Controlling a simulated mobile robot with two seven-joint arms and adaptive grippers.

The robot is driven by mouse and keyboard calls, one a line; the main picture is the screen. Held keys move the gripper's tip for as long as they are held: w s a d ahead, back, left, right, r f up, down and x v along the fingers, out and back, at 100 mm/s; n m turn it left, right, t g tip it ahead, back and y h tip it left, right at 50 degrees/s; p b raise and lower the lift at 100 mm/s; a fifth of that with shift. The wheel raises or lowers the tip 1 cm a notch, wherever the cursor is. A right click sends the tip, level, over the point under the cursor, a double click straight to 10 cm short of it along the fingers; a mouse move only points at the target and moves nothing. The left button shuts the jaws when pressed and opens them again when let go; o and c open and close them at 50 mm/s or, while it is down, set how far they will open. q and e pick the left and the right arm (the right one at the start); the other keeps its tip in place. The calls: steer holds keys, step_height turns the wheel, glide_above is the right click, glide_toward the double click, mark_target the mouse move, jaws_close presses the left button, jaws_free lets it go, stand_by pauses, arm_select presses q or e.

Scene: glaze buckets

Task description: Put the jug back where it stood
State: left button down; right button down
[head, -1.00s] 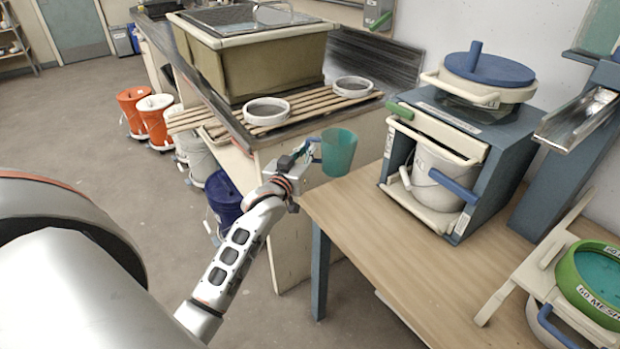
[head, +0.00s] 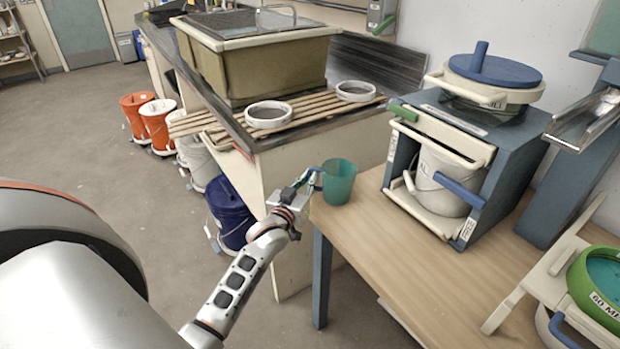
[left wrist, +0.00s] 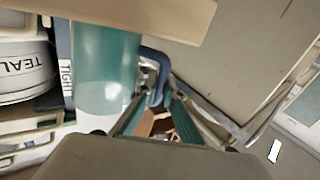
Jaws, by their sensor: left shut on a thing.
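The teal jug (head: 339,181) is upright at the far left corner of the wooden table (head: 420,265). Its base is at or just above the tabletop; I cannot tell whether it touches. Its blue handle (head: 317,176) points left, toward my left gripper (head: 305,182), which is shut on the handle. In the left wrist view the jug (left wrist: 105,65) fills the upper left, with its handle (left wrist: 155,72) between the fingers (left wrist: 160,112). My right gripper is not in view.
A blue stand with a white bucket (head: 442,182) stands right of the jug. A green-rimmed sieve (head: 598,285) is at the table's right. Slatted boards with two white-rimmed sieves (head: 268,114) lie behind. Buckets, one dark blue (head: 229,208), stand on the floor at left.

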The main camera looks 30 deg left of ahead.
arm_select(q)
steer(key=shift+f, duration=0.15)
steer(key=c, duration=2.2)
jaws_free()
steer(key=shift+o, duration=0.2)
steer(key=shift+r, duration=0.25)
steer(key=s+d, duration=0.2)
steer(key=s, duration=1)
steer(key=s+d+f+m+g+h, duration=0.6)
steer(key=s+d+f+m+g, duration=0.1)
steer(key=s+d+f, duration=1.4)
steer(key=shift+f+m+p, duration=0.3)
steer(key=shift+f+p, duration=0.15)
steer(key=shift+f, duration=0.15)
